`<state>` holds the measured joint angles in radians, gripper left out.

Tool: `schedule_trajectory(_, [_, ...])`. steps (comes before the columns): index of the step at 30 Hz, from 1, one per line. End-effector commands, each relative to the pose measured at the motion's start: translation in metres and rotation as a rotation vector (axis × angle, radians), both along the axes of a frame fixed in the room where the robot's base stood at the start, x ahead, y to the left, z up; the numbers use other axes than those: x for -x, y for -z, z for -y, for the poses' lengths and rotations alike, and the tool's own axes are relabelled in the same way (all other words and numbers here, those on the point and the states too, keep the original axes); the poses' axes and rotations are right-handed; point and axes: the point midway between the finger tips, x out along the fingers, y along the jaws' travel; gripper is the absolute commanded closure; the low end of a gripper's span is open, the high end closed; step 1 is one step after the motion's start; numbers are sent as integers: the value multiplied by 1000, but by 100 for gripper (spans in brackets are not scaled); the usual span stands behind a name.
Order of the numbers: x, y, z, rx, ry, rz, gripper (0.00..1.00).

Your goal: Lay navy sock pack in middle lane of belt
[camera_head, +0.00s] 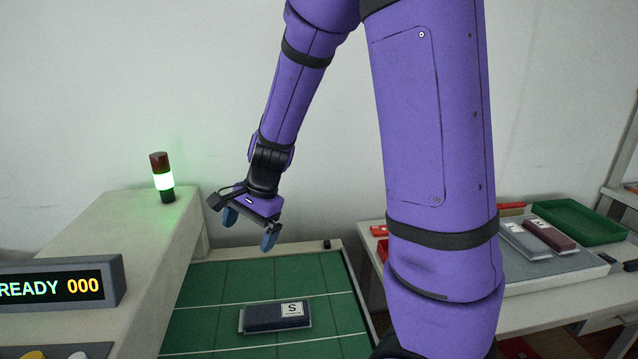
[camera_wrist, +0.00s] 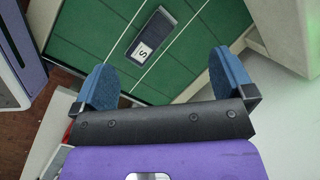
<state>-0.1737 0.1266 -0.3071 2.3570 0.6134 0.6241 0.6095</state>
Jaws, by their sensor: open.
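The navy sock pack (camera_head: 268,317) lies flat on the green belt (camera_head: 215,275), its white S label facing up. In the head view it lies between two white lane lines, in the middle lane, with its far edge close to the far line. The pack also shows in the wrist view (camera_wrist: 152,35), beyond my fingertips. My gripper (camera_head: 250,230) is open and empty, raised above the belt and apart from the pack. Its two blue fingers also show spread in the wrist view (camera_wrist: 163,72).
A display reading READY 000 (camera_head: 50,286) stands at left, near a stack light (camera_head: 162,178) glowing green. At right, a table holds grey (camera_head: 526,240) and maroon (camera_head: 550,235) packs and a green tray (camera_head: 582,222). The belt around the pack is clear.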

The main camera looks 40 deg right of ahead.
Motion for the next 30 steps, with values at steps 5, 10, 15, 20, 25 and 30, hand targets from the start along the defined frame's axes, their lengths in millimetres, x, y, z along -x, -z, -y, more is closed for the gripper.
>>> schedule_trajectory(5, [25,-43,-5,25,-183,92,0])
schedule_trajectory(10, [52,-76,-8,71,-356,173,0])
schedule_trajectory(15, [81,-106,-9,140,-522,252,0])
schedule_trajectory(20, [111,-129,-8,225,-673,318,0])
schedule_trajectory(25, [143,-148,-6,333,-823,374,0])
schedule_trajectory(30, [175,-163,-2,456,-963,413,0])
